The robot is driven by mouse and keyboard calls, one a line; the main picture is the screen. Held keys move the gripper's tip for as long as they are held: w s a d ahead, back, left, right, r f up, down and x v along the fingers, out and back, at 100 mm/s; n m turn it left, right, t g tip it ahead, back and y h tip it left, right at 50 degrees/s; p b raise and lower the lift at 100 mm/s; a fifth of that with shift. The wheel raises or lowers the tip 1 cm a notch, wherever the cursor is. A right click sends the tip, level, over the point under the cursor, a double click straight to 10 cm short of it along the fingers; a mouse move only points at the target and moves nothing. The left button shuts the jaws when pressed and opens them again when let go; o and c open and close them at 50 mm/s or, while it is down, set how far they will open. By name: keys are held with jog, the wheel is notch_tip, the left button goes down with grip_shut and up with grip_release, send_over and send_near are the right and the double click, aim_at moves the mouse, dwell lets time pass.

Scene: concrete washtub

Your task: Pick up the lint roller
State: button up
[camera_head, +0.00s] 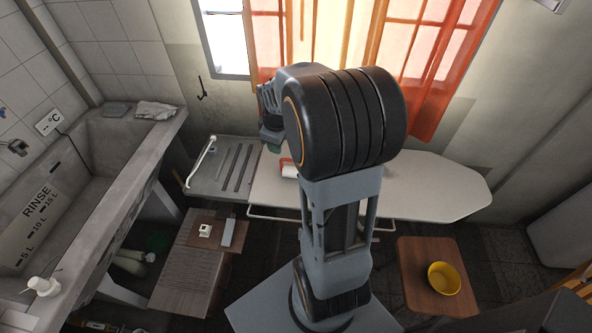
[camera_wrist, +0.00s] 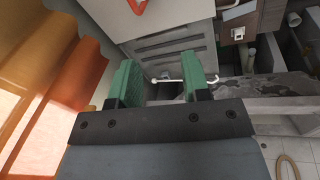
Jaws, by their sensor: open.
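A small white thing with a red edge (camera_head: 289,170), which may be the lint roller, lies on the pale ironing board (camera_head: 430,183); my arm hides part of it. In the wrist view an orange-red loop (camera_wrist: 138,5) shows at the top edge, on the white board (camera_wrist: 180,12); the rest of it is cut off. My gripper (camera_wrist: 160,78) has two green fingers spread apart with nothing between them. The loop is beyond the fingertips and apart from them. In the head view my gripper is mostly hidden behind my arm.
A grey slotted panel (camera_head: 225,166) with a white bar (camera_head: 201,160) adjoins the board's left end. The concrete washtub (camera_head: 75,190) is at left. A wooden stand (camera_head: 190,268) holds small items. A yellow bowl (camera_head: 444,279) sits on a brown stool (camera_head: 420,254). Orange curtains (camera_head: 440,90) hang behind.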

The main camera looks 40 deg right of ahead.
jog(key=w+d+f+n, duration=0.2)
jog(key=d+f, duration=0.3)
jog(key=d, duration=0.2)
send_over(287, 171)
jog(key=s+d, duration=0.2)
jog(key=s+a+x, duration=0.1)
jog(key=x, duration=0.6)
jog(key=shift+g, duration=0.3)
jog(key=shift+w+d+f+p, duration=0.1)
jog(key=shift+d+f+p, duration=0.15)
jog(key=shift+f, duration=0.9)
jog(key=shift+d+f+p, duration=0.1)
jog(key=shift+d+f, duration=0.1)
jog(key=shift+f, duration=0.95)
jog(key=shift+w+d+f+p, duration=0.1)
jog(key=shift+d+f+p, duration=0.15)
jog(key=shift+f, duration=0.9)
jog(key=shift+c, duration=0.3)
grip_shut()
